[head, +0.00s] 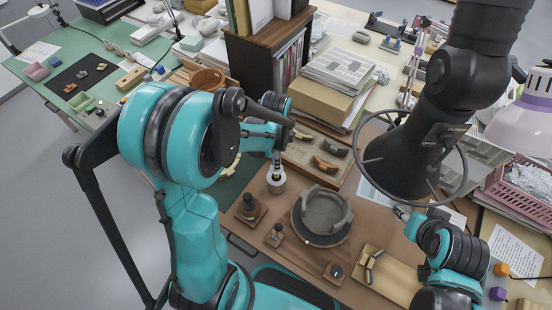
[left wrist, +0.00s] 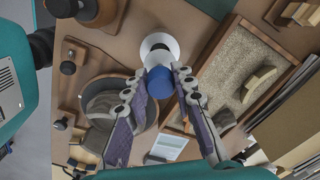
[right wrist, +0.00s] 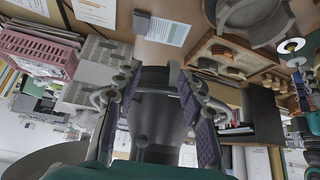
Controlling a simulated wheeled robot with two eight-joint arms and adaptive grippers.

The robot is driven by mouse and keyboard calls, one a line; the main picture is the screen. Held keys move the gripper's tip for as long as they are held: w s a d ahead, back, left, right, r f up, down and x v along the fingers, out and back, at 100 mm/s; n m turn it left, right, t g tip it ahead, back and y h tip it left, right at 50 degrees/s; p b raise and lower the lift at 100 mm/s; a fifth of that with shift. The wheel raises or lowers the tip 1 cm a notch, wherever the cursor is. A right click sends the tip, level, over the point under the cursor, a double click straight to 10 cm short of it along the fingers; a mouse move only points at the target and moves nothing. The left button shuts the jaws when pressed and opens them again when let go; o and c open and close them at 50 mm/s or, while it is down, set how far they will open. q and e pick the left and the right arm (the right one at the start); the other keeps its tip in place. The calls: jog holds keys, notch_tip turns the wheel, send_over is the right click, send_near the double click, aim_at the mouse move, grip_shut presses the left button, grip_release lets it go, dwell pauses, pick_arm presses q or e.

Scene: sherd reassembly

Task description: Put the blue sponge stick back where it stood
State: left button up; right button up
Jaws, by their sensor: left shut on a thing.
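My left gripper (head: 277,160) points down above the white cup (head: 276,184) at the left of the brown work board. In the left wrist view, the left gripper (left wrist: 172,78) is shut on the blue sponge stick (left wrist: 160,83), whose blue end shows between the fingertips. The white cup (left wrist: 158,44) lies directly beyond it, in line with the stick. I cannot tell whether the stick's lower end is inside the cup or just above it. My right gripper (right wrist: 160,85) has its fingers apart, with a dark body seen behind the gap.
A grey bowl (head: 335,203) stands on a dark round turntable right of the cup. A sherd tray (head: 304,155) lies behind. Small wooden stands (head: 246,217) are in front, a wooden tray (head: 402,287) at front right. A dark shelf (head: 254,60) stands behind.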

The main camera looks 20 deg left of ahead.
pick_arm(q)
jog(key=shift+f+b, duration=2)
jog(key=shift+f, duration=0.45)
jog(key=shift+f+b, duration=0.25)
jog(key=shift+b, duration=0.05)
jog(key=o, duration=0.9)
jog(key=shift+o, duration=0.2)
jog(key=shift+r, duration=0.1)
notch_tip(320, 180, up, 12)
jog(key=shift+f, duration=0.1)
